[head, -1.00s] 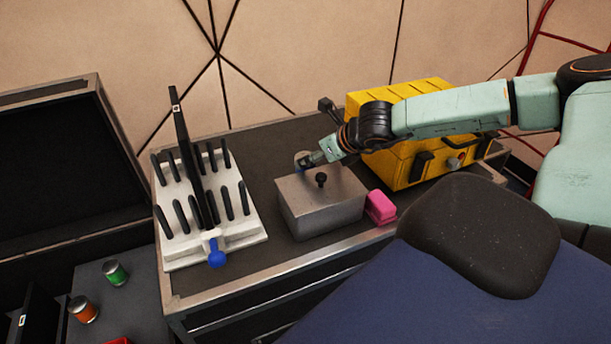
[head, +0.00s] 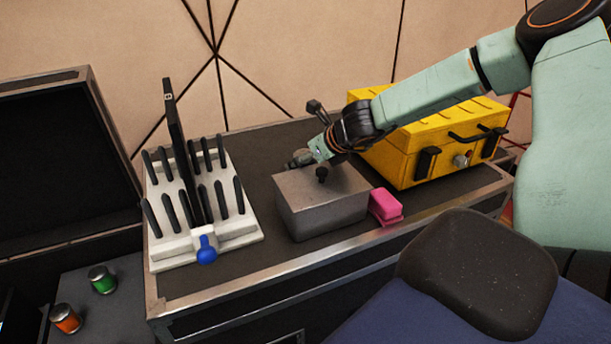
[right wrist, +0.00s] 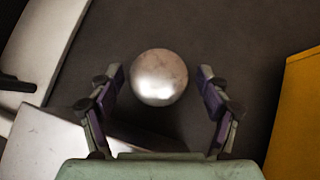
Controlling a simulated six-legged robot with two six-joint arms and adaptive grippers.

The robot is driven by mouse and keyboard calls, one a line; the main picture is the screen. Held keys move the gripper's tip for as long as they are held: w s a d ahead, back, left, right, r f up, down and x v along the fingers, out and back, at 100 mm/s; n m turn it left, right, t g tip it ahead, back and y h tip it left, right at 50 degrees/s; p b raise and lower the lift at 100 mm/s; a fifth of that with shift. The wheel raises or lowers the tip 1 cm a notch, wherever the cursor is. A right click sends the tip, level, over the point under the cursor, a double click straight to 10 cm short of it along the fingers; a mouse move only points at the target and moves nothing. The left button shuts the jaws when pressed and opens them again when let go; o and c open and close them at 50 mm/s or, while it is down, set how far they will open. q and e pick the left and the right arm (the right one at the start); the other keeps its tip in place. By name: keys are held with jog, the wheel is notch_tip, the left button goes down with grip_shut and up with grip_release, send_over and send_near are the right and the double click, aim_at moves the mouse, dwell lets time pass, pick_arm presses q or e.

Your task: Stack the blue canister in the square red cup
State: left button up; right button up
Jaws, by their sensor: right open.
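My right gripper (head: 308,157) reaches down just behind the grey metal box, its tips partly hidden in the head view. In the right wrist view my right gripper (right wrist: 164,85) is open, its two fingers apart on either side of a round silver top (right wrist: 159,77). This looks like a canister seen from above, standing on the dark case top. Its side is hidden, so its colour cannot be told there. No square red cup shows now. My left gripper is not in view.
The grey metal box (head: 318,208) stands close in front of the gripper. A white rack (head: 230,230) is left, a yellow case (head: 410,150) right, and a pink block (head: 385,205) beside the box. Green (head: 102,279) and orange (head: 66,318) canisters stand lower left.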

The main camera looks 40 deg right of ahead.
jog(key=shift+w+a+f, duration=0.1)
jog(key=shift+w+f, duration=0.15)
jog(key=shift+w, duration=0.15)
jog(key=shift+s, duration=0.1)
jog(key=shift+c, duration=0.7)
jog(key=c, duration=1.2)
jog(key=shift+c, duration=0.2)
jog(key=shift+r, duration=0.1)
notch_tip(320, 180, up, 18)
jog(key=p, duration=1.4)
